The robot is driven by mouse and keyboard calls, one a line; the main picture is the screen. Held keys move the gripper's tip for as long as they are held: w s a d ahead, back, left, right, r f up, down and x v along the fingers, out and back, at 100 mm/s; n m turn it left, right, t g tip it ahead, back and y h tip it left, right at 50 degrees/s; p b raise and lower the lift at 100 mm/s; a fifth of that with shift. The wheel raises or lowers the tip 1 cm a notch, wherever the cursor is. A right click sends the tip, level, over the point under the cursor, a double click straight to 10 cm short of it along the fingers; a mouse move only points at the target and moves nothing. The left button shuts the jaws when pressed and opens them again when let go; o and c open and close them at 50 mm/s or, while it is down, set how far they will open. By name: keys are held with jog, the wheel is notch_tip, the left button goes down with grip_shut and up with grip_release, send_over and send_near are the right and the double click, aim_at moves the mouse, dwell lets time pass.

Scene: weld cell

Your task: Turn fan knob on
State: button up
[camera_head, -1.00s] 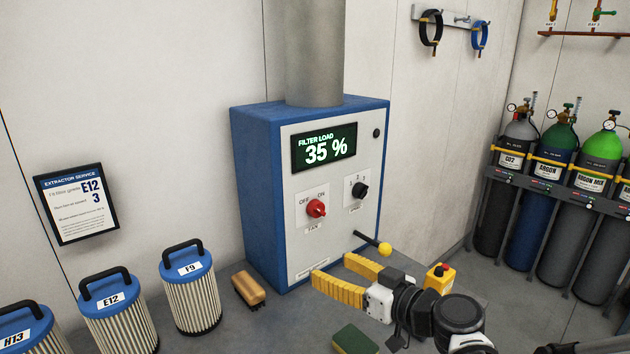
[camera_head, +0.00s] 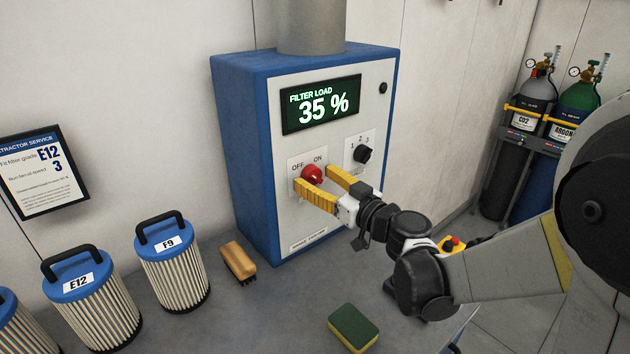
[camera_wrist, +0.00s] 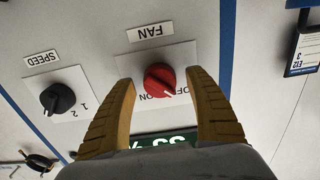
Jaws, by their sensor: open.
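The red fan knob (camera_head: 312,174) sits on the front of the blue and white extractor box (camera_head: 232,160), under OFF and ON marks. It also shows in the wrist view (camera_wrist: 159,80), with a white pointer mark on its lower right side, toward the partly hidden OFF label. My gripper (camera_head: 316,188) is open, its yellow fingers pointing at the panel. In the wrist view the fingers (camera_wrist: 161,100) stand on either side of the knob with gaps between; I cannot tell whether the tips reach its depth.
The black speed knob (camera_head: 363,155) is right of the fan knob. A display (camera_head: 321,104) reads filter load 35 %. A brush (camera_head: 238,262), a sponge (camera_head: 353,328) and filter cartridges (camera_head: 172,268) stand on the bench. Gas cylinders (camera_head: 526,130) are at right.

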jog(key=shift+w+a, duration=0.15)
jog(key=shift+w, duration=0.05)
jog(key=c, duration=1.2)
